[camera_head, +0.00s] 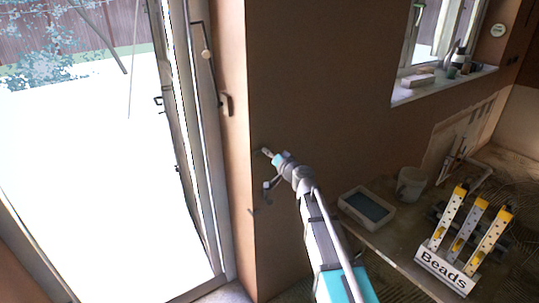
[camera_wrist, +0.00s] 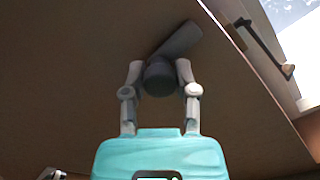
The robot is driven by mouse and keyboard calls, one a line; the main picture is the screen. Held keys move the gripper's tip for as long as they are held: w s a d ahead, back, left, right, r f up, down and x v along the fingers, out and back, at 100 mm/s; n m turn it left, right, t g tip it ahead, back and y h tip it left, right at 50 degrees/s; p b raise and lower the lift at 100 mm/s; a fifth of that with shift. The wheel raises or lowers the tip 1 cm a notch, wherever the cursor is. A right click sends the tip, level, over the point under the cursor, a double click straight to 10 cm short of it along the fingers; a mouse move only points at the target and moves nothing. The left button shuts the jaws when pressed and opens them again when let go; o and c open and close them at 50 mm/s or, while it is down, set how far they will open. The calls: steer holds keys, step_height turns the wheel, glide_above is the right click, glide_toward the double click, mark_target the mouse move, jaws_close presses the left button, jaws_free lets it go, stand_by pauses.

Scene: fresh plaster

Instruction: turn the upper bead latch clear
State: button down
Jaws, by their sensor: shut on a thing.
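The upper bead latch (camera_wrist: 180,41) shows in the wrist view as a grey bar slanting up to the right from a dark round knob (camera_wrist: 160,76). My gripper (camera_wrist: 160,68) has one finger on each side of the knob and is shut on it. In the head view my gripper (camera_head: 266,153) reaches the brown wall near its corner beside the glass door. The latch is too small and too covered there to make out clearly. A small dark piece (camera_head: 253,211) lies lower along the same corner; I cannot tell whether it is another latch.
The glass door (camera_head: 199,150) with a long handle stands to the left. At right, a bench holds a grey tray (camera_head: 368,207), a pale bucket (camera_head: 411,184) and a rack labelled "Beads" (camera_head: 445,271). A window sill (camera_head: 445,85) with small items is at upper right.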

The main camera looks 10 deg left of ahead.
steer(key=shift+m, duration=0.3)
steer(key=m, duration=1.2)
steer(key=shift+m, duration=0.3)
steer(key=m, duration=0.4)
steer(key=shift+m, duration=0.3)
steer(key=shift+c, duration=1.9)
jaws_free()
